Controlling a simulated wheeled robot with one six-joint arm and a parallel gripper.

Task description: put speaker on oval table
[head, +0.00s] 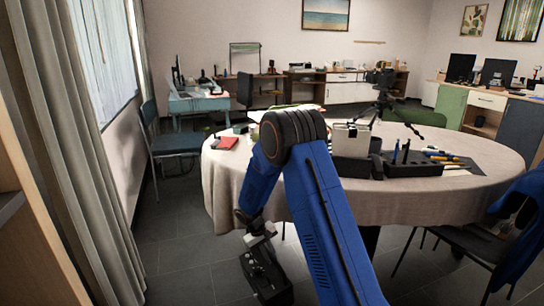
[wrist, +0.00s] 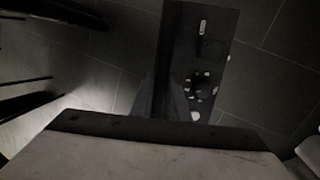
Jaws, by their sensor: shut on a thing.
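My gripper (head: 258,242) hangs low at the near left side of the oval table, below the tabletop. It is shut on a dark, long box with small light marks, which I take to be the speaker (head: 268,282). The speaker also shows in the wrist view (wrist: 208,42), beyond the dim fingers (wrist: 165,95), above the dark tiled floor. The oval table (head: 228,185) has a beige cloth to its sides. My blue arm hides part of its near edge and top.
A blue chair (head: 175,143) stands left, a dark chair (head: 475,240) right. The front left tabletop looks clear.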

